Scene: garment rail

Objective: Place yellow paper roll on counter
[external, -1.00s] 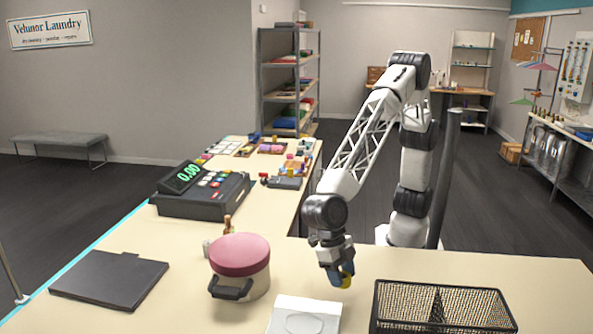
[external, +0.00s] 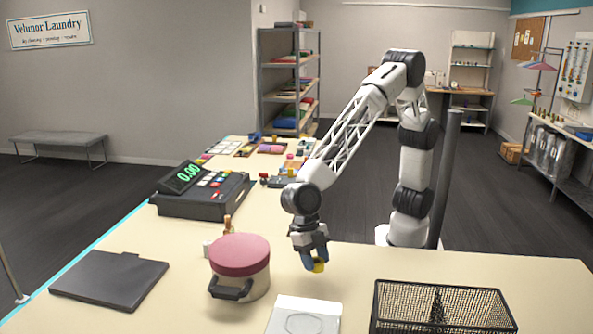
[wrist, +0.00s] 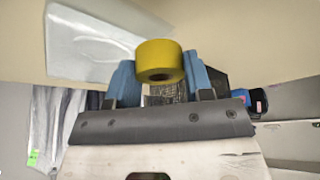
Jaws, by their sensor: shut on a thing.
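The yellow paper roll (wrist: 158,56) is held between the blue fingertips of my gripper (wrist: 160,80) in the wrist view. In the external view my gripper (external: 314,262) points down and is shut on the yellow paper roll (external: 318,266), of which only a small part shows. Both are over the beige counter (external: 350,262), behind the white flat item and to the right of the pink-lidded pot. I cannot tell how high the roll is above the counter.
A pink-lidded pot (external: 239,268) stands left of my gripper. A white flat item (external: 304,315) lies in front, and a black mesh basket (external: 440,303) stands to the right. A cash register (external: 202,191) and a dark flat case (external: 110,279) are farther left.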

